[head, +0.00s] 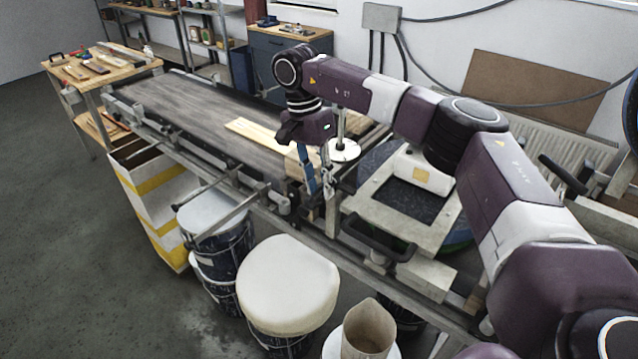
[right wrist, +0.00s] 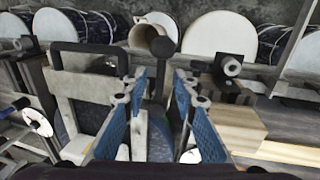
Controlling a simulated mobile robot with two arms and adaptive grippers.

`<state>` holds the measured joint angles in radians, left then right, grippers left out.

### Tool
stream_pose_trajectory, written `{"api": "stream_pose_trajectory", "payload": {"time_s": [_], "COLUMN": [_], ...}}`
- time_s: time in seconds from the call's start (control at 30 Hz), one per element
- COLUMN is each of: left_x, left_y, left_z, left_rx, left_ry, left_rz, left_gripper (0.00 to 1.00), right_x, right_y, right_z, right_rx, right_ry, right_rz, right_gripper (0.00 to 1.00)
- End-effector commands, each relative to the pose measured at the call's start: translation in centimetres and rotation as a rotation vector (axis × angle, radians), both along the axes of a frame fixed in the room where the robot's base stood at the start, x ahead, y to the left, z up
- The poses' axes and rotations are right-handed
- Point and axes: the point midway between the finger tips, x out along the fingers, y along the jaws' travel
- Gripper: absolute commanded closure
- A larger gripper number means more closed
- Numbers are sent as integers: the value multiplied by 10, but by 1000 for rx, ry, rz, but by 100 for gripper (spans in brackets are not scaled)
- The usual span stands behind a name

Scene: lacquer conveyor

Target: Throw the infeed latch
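The infeed latch appears as an upright lever with a dark round knob (right wrist: 165,47) in the right wrist view. Its stem runs down between the two blue-padded fingers of my right gripper (right wrist: 160,82). The fingers stand apart on either side of the stem; I see a gap on both sides and cannot tell if either touches. In the head view my right gripper (head: 311,180) points down at the near end of the conveyor (head: 190,105), and its fingers partly hide the latch there. My left gripper is not in view.
A pale frame with a dark handle (head: 378,238) sits right of the gripper. Wooden strips (head: 255,133) lie on the belt. Lidded buckets (head: 288,285) and a beige jug (head: 368,328) stand below the conveyor's near side. Grey floor at the left is clear.

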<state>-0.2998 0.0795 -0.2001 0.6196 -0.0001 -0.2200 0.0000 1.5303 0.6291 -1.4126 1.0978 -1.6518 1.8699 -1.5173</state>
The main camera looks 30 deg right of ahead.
Motion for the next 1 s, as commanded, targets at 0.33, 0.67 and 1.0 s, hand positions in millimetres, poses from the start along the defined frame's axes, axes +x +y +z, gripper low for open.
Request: {"api": "stream_pose_trajectory", "payload": {"time_s": [0.33,0.67,1.0], "left_x": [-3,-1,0], "left_y": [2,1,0], "left_z": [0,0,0], "left_rx": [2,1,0], "left_ry": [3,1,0], "left_rz": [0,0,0], "left_gripper": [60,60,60], "right_x": [2,14,21], "right_y": [1,7,9], "right_z": [7,73,115], "right_rx": [1,0,-1], "right_ry": [-2,-4,-1], "right_rz": [-1,-2,-2], "right_gripper": [74,74,74]}}
